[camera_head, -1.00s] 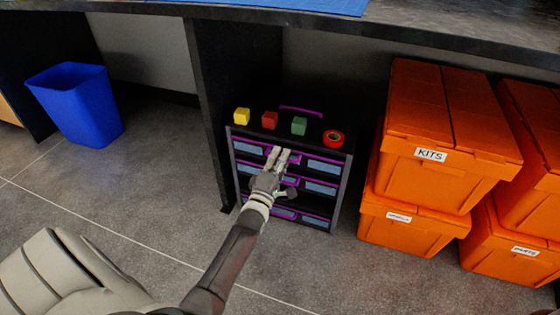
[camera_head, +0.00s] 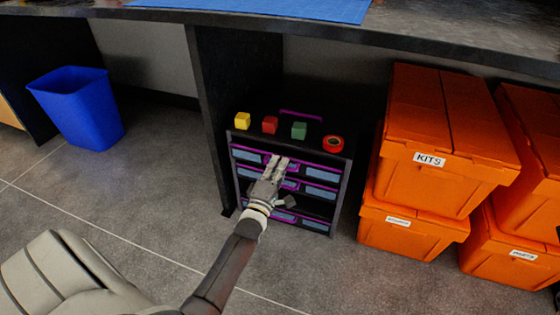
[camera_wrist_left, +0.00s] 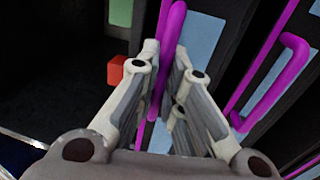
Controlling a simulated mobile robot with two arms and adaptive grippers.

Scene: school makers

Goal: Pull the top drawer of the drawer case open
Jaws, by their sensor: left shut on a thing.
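The dark drawer case (camera_head: 347,172) stands on the floor under the worktop, with purple-trimmed drawers and pale blue fronts. My left gripper (camera_head: 277,163) is at the middle of the top drawer (camera_head: 316,173). In the left wrist view, my left gripper (camera_wrist_left: 160,75) has its fingers on either side of a purple handle (camera_wrist_left: 170,30) and is shut on it. The top drawer front stands a little forward of the case. The gripper hides the handle in the head view. My right gripper is not in view.
On the case top are yellow (camera_head: 242,120), red (camera_head: 270,124) and green (camera_head: 299,130) blocks and a red tape roll (camera_head: 333,143). Orange crates (camera_head: 440,150) stand close on the right. A blue bin (camera_head: 78,108) is at the left. The floor in front is clear.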

